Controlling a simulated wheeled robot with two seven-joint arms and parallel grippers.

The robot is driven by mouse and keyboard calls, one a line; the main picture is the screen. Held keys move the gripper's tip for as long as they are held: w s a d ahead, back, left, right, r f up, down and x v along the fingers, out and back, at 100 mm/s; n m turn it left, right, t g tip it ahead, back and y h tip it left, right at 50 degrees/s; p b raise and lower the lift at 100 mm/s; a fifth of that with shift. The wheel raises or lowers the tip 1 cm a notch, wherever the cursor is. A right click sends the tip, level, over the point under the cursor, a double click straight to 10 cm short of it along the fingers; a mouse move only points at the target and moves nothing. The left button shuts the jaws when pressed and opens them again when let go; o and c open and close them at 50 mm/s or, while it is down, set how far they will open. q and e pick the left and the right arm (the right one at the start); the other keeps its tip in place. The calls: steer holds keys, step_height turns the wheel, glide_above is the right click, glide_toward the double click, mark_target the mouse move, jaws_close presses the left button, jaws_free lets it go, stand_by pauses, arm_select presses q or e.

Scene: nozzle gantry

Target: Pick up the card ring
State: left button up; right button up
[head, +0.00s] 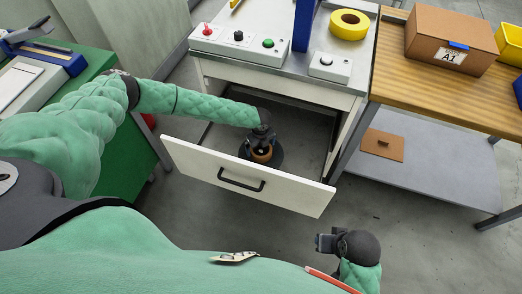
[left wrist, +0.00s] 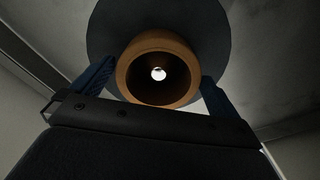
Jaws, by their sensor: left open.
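The card ring (head: 262,154) is a short brown tube inside the open drawer, with a dark round disc (head: 276,162) at it. In the left wrist view the card ring (left wrist: 128,72) shows end-on, with a bright spot through its hole, in front of the dark disc (left wrist: 198,28). My left gripper (head: 263,143) reaches down into the drawer at the ring. Its open blue fingers (left wrist: 158,78) stand on either side of the ring, and I cannot tell whether they touch it. My right gripper (head: 326,242) is empty-looking, low in front of the drawer; its jaws are unclear.
The white drawer front (head: 215,168) with a black handle stands pulled out below the button bench. A yellow tape roll (head: 349,24) and button boxes are on the bench top. A wooden table (head: 395,80) with a cardboard box (head: 440,35) stands at right. A green cabinet stands at left.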

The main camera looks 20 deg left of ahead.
arm_select(q)
steer(key=shift+a+f, duration=0.1)
steer(key=shift+f, duration=0.6)
steer(key=c, duration=0.7)
steer(key=shift+r, duration=0.1)
